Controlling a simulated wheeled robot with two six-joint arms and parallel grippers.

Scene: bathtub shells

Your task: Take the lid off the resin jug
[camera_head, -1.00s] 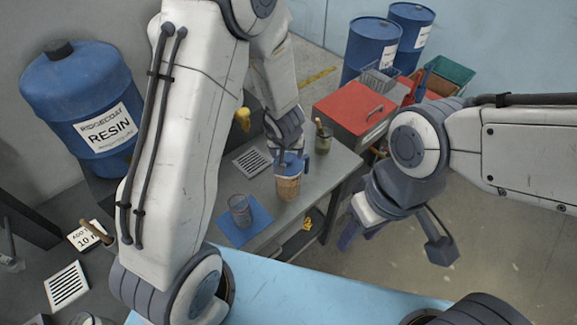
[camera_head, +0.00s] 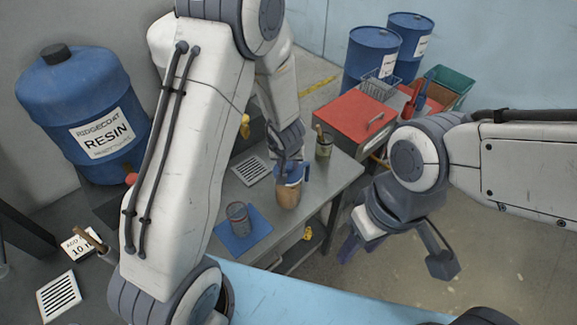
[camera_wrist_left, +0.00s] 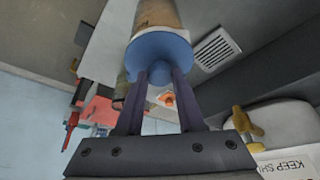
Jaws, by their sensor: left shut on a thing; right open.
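The resin jug (camera_head: 288,196) is a small tan container with a blue lid (camera_head: 293,176), on the grey bench near its right edge. My left gripper (camera_head: 287,161) comes down from above and is shut on the lid. In the left wrist view the round blue lid (camera_wrist_left: 158,48) lies between the fingertips (camera_wrist_left: 160,78), with the tan jug body (camera_wrist_left: 157,14) right behind it. I see no clear gap between lid and jug. My right gripper (camera_head: 396,256) is open and empty, to the right of the bench and away from the jug.
A grey can (camera_head: 238,218) stands on a blue mat (camera_head: 258,226) left of the jug. A brush pot (camera_head: 323,148) and a red box (camera_head: 352,122) are behind. A large blue resin drum (camera_head: 75,85) stands at left. Open floor (camera_head: 480,245) lies right.

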